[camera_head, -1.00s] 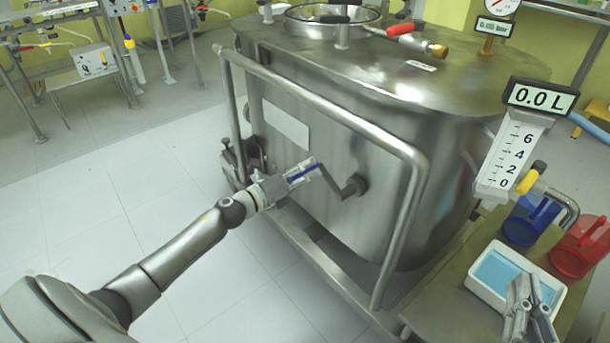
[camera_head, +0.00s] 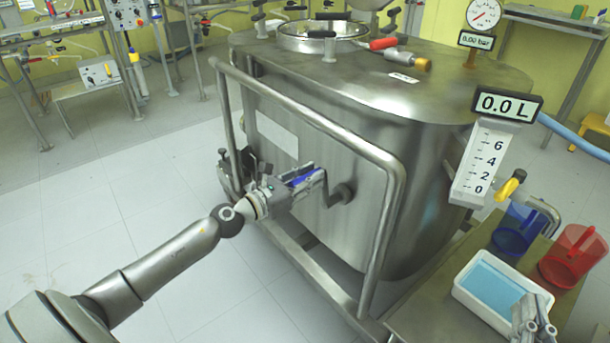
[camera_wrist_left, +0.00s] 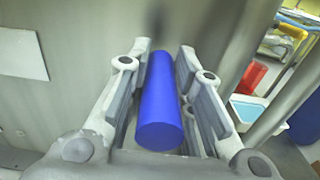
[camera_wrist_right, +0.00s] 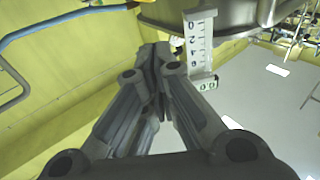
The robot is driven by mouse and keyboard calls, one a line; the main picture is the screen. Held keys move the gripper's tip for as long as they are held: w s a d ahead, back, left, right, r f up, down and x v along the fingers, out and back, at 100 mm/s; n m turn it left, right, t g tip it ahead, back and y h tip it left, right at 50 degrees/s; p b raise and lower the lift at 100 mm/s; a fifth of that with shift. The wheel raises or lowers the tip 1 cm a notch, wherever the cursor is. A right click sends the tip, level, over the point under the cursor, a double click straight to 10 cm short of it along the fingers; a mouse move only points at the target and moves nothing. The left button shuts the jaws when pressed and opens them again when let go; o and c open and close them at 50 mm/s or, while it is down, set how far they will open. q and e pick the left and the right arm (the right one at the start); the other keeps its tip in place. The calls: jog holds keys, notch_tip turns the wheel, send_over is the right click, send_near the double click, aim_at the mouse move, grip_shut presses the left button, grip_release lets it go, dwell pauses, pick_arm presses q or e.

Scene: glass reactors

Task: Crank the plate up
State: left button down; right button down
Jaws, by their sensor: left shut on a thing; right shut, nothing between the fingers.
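A blue crank handle (camera_wrist_left: 162,105) lies between the fingers of my left gripper (camera_head: 308,178). The gripper is shut on it, and the handle also shows in the head view (camera_head: 303,178). My right gripper (camera_wrist_right: 160,62) is shut and empty. In the head view it is partly cut off at the lower right, by the white tray. I cannot tell which part is the plate.
The large steel tank (camera_head: 310,170) has a tubular rail (camera_head: 392,225) in front, right of the crank. A level gauge (camera_head: 482,165) reads 0.0 L. At right, a bench holds a white tray (camera_head: 466,303), a blue jug (camera_head: 520,228) and a red jug (camera_head: 574,256). Floor at left is clear.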

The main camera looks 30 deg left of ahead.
pick_arm(q)
jog(key=shift+s+d+r+m, duration=0.1)
jog(key=shift+s+d+m, duration=0.15)
jog(key=shift+d+m, duration=0.5)
pick_arm(e)
jog(key=shift+d+f+g, duration=0.15)
jog(key=shift+f+g, duration=0.35)
jog(key=shift+f, duration=0.2)
pick_arm(q)
jog(key=c, duration=1.2)
grip_release()
jog(key=shift+d, duration=0.1)
jog(key=shift+c, duration=0.2)
pick_arm(e)
jog(key=shift+d, duration=0.1)
jog(key=shift+f, duration=0.1)
pick_arm(q)
jog(key=shift+s+a, duration=0.1)
jog(key=shift+a, duration=0.1)
jog(key=v, duration=1.1)
jog(key=shift+s, duration=0.4)
jog(key=shift+c, duration=0.4)
